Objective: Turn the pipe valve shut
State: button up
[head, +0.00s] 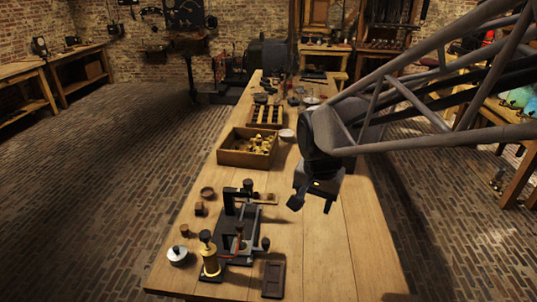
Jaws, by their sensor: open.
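My gripper (312,205) hangs open and empty over the right part of the long wooden table (330,255). Its two dark fingers point down, spread apart. Left of it and nearer stands a black apparatus (238,235) with upright posts, dark knobs and a reddish part. A brass piece with a dark round knob (210,262) stands upright at the apparatus's near left. I cannot tell which part is the pipe valve, or how far it is turned. My gripper is apart from the apparatus.
A wooden box of brass pieces (233,157) and a slotted rack (252,123) stand farther back. A silver lidded pot (177,256), small wooden pieces (199,209) and a dark flat tray (273,279) surround the apparatus. The table's near right is clear.

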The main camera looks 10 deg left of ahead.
jog(key=w+a+f+m, duration=0.1)
jog(key=w+a+f, duration=0.35)
jog(key=a, duration=0.45)
jog(key=m+g, duration=0.1)
jog(key=m, duration=0.1)
send_over(239, 224)
notch_tip(239, 224, down, 6)
jog(key=shift+f, duration=0.2)
jog(key=shift+f, duration=0.15)
jog(key=shift+f, duration=3.75)
jog(key=c, duration=0.9)
jog(key=shift+c, duration=0.2)
